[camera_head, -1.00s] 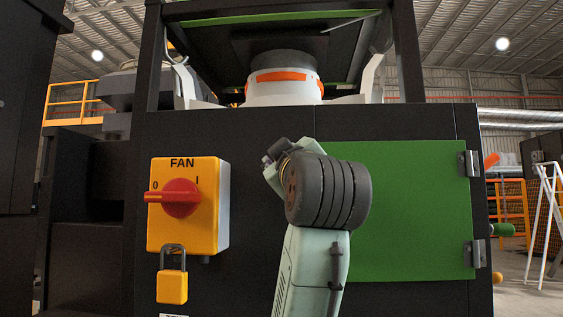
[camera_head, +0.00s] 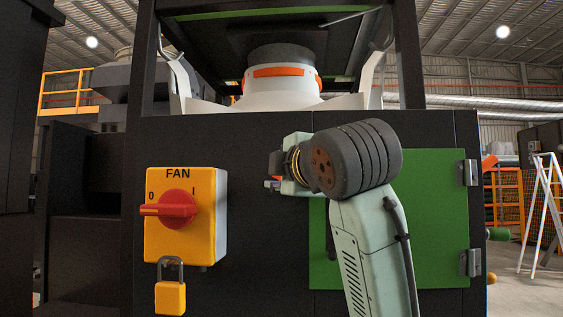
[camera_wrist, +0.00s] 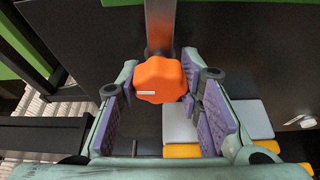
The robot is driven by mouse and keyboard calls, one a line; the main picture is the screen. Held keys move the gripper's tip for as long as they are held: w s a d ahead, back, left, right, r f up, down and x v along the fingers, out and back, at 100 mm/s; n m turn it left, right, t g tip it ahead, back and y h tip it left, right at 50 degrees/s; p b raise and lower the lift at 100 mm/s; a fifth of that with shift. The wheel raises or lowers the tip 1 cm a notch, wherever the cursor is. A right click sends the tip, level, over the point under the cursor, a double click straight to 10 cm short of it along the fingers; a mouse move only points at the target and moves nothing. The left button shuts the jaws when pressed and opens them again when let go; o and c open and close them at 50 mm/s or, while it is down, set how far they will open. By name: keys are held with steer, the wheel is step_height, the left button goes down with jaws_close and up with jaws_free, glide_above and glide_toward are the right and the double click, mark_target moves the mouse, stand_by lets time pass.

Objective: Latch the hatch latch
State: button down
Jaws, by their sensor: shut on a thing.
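The green hatch (camera_head: 435,225) lies flat against the dark cabinet front, with my arm across its left part. The latch shows in the wrist view as an orange lobed knob (camera_wrist: 158,80) on a grey metal bar (camera_wrist: 160,25). My gripper (camera_wrist: 160,112) has its purple-padded fingers on either side of the knob and is shut on it. In the head view my wrist hides most of the gripper and the latch at the hatch's left edge.
A yellow FAN switch box (camera_head: 210,240) with a red rotary handle (camera_head: 170,208) and a yellow padlock (camera_head: 170,297) sits left of my arm. Two hinges (camera_head: 469,263) are on the hatch's right edge. A white ladder (camera_head: 545,210) stands at the far right.

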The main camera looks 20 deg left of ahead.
steer(key=shift+n, duration=0.5)
steer(key=c, duration=1.1)
jaws_free()
steer(key=v, duration=1.2)
